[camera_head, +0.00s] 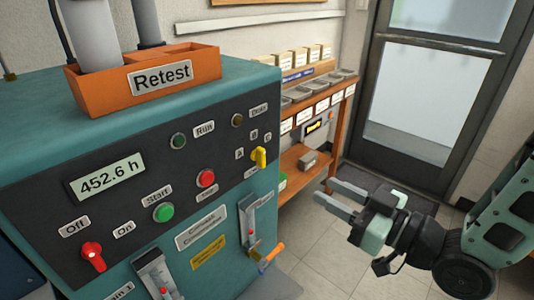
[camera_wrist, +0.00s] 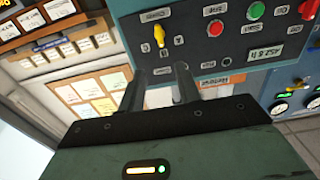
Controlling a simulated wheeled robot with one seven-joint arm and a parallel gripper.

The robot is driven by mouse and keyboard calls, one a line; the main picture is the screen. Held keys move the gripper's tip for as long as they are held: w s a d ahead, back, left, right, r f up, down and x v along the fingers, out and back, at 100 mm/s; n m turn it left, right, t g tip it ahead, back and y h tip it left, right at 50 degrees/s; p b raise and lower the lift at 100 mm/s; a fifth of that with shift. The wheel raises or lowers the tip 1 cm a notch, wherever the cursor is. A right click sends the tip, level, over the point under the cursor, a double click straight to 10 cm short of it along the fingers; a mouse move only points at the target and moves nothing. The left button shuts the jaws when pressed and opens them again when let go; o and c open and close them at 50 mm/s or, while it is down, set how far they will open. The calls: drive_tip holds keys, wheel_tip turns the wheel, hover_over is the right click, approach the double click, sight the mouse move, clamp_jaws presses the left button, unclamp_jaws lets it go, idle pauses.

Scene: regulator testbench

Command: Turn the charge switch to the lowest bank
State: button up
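The charge switch (camera_head: 260,157) is a small yellow knob at the right end of the dark panel on the teal cabinet. Small plates A, B and C sit around it; its handle looks roughly upright, but I cannot tell exactly which letter it points at. It also shows upside down in the wrist view, as a yellow knob (camera_wrist: 159,36) beyond the fingers. My gripper (camera_head: 323,190) is open and empty, to the right of the cabinet and apart from the switch. Its two fingers (camera_wrist: 161,72) show a gap between them in the wrist view.
Nearby on the panel are a red button (camera_head: 206,178), a green button (camera_head: 163,212) and a red Off/On knob (camera_head: 93,256). An orange-handled lever (camera_head: 271,256) juts out below the switch. A wooden shelf (camera_head: 345,120) stands behind. Open floor lies around my gripper.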

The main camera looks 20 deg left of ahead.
sight(264, 158)
drive_tip(key=p+x, duration=0.2)
drive_tip(key=x, duration=1.4)
drive_tip(key=shift+a, duration=0.1)
clamp_jaws()
